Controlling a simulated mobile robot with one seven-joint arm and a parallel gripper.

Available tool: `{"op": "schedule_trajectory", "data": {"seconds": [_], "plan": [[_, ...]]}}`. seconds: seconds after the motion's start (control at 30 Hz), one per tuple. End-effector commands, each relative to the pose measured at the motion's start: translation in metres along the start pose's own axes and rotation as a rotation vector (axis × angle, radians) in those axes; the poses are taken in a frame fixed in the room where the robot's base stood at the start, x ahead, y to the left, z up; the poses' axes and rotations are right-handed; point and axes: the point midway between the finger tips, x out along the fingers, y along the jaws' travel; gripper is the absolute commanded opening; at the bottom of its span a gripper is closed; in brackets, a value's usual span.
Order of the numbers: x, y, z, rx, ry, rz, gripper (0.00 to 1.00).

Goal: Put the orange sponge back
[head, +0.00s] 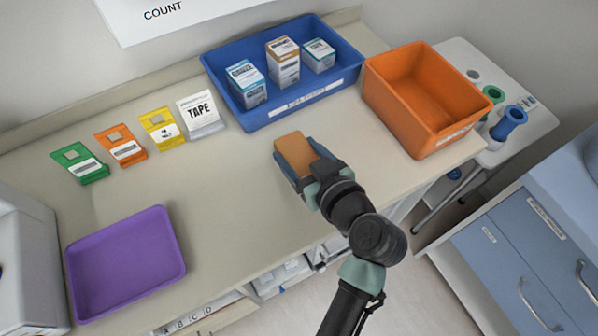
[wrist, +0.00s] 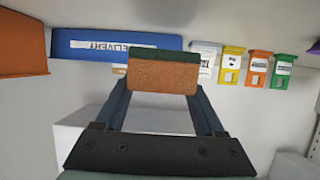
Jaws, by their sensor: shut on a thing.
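The orange sponge (head: 295,153) is held between the fingers of my gripper (head: 299,166) over the middle of the counter, in front of the blue bin. In the wrist view the sponge (wrist: 163,76) sits between the two fingertips, its orange-brown face towards the camera and a dark green layer along its top edge. My gripper (wrist: 163,92) is shut on it. I cannot tell exactly how high the sponge is above the counter.
A blue bin (head: 307,112) holds three boxes. An empty-looking orange bin (head: 403,105) stands right, an empty purple tray (head: 125,262) front left. Green, orange and yellow holders and a white TAPE packet (head: 201,114) line the back. The counter (head: 220,190) between is clear.

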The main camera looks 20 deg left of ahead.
Motion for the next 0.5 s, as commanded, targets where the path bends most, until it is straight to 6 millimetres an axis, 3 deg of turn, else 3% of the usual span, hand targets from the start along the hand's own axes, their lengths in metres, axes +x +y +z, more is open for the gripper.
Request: {"op": "schedule_trajectory", "data": {"seconds": [0.5], "plan": [[0.023,0.000,0.056,0.002,0.001,0.003,0.26]]}}
